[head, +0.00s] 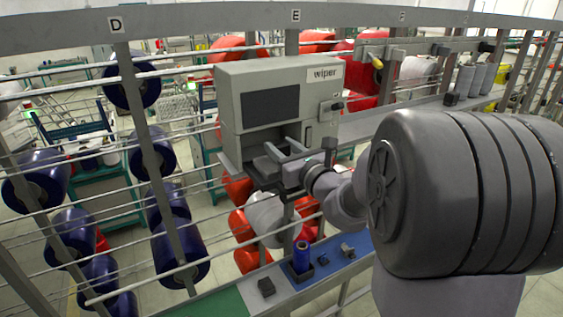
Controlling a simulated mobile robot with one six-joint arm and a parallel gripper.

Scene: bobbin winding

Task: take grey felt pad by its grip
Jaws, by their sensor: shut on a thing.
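The grey felt pad (264,166) appears as a small dark grey block at the open lower front of the beige box marked "wiper" (264,78). My gripper (284,158) reaches in from the right, in front of the box's opening. It is shut on the pad, as far as I can tell. The grip and the contact are small and partly hidden by the fingers. I cannot tell whether the pad still rests on the box's ledge.
A blue bobbin (302,257) stands upright in a dark holder on the blue bench strip (335,262) below. Thin metal rails cross the left side. Grey cylinders (473,80) stand on the far right shelf.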

